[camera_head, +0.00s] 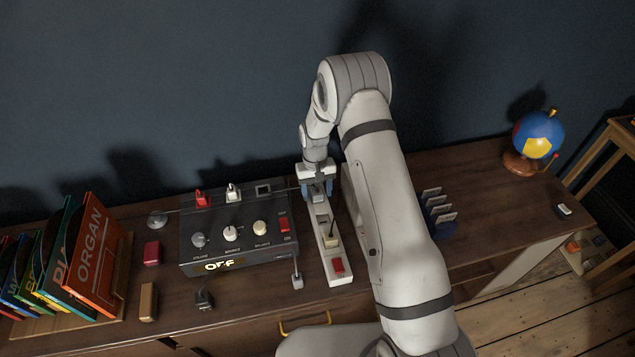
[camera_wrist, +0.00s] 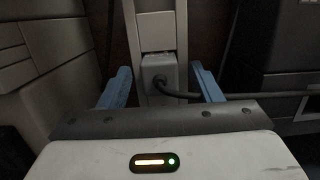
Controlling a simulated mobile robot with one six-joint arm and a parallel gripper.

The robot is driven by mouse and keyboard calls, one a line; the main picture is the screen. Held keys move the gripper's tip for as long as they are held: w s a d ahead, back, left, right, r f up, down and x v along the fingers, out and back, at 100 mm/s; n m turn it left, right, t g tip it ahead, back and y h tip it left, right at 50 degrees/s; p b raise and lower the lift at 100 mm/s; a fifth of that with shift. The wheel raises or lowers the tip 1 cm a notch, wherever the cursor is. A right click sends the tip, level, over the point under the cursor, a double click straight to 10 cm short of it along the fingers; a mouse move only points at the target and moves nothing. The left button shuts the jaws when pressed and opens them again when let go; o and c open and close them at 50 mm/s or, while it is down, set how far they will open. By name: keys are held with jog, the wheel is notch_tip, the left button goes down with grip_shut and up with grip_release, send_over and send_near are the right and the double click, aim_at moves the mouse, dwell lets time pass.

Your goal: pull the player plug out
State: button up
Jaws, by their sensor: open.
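A white power strip (camera_head: 341,281) lies on the cabinet top, right of the dark control box. A light grey plug (camera_wrist: 158,75) with a dark cord leaving to its right sits in the strip, which shows in the wrist view (camera_wrist: 155,22). My gripper (camera_head: 318,193) is over the far part of the strip. Its blue fingers stand open, one on each side of this plug, with gaps between. A second, cream plug (camera_head: 331,241) sits nearer the red switch (camera_head: 338,265) of the strip. I cannot read which plug is the player's.
The dark control box (camera_head: 215,247) with knobs and an "OFF" display stands close on the left.

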aim_at(317, 190)
jog(key=shift+f, duration=0.1)
jog(key=c, duration=1.1)
jog(key=shift+r+p, duration=0.6)
jog(key=shift+r, duration=1.35)
